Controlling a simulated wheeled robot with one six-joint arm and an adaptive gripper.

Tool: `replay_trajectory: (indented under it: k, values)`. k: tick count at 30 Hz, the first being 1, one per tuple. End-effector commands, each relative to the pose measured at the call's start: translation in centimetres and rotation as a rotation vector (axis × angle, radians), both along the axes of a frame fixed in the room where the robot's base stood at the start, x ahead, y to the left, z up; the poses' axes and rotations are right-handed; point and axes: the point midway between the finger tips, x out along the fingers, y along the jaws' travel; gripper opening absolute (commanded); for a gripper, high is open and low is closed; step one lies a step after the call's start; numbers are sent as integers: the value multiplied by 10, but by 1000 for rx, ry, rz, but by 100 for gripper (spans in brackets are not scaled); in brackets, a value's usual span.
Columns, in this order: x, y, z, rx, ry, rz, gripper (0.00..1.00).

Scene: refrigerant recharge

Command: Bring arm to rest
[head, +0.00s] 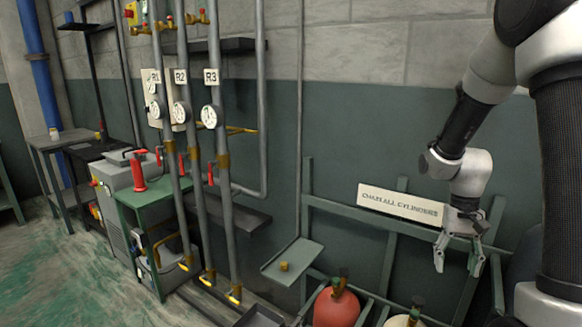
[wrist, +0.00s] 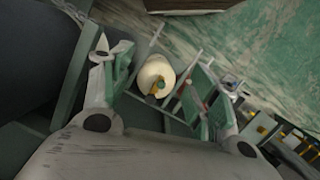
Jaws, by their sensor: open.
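My gripper (head: 457,262) hangs at the right of the head view with its fingers pointing down, spread apart and with nothing between them. It is in front of the green cylinder rack (head: 386,227), near the right end of a white sign (head: 400,206) reading "CHAIN ALL CYLINDERS". In the wrist view my gripper (wrist: 165,88) shows two separated fingers. A cream cylinder (wrist: 155,74) with a brass valve appears between them, lower down and apart from them. The arm comes down from the upper right and is bent at the wrist.
A red cylinder (head: 337,307) stands in the rack, left of the cream cylinder's top (head: 402,320). A small green shelf (head: 291,262) holds a brass piece. Vertical pipes with gauges (head: 209,116) labelled R1, R2 and R3 stand left. A grey machine (head: 118,190) is beside them. Open floor lies at far left.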

Motion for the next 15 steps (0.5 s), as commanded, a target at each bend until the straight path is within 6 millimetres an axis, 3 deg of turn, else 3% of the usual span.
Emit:
replay_trajectory:
  k: [1,6,15]
  values:
    - [-13,4,25,5,-28,45,60]
    - [-60,17,90,15,-118,186,60]
    - [-132,34,162,-18,-370,297,60]
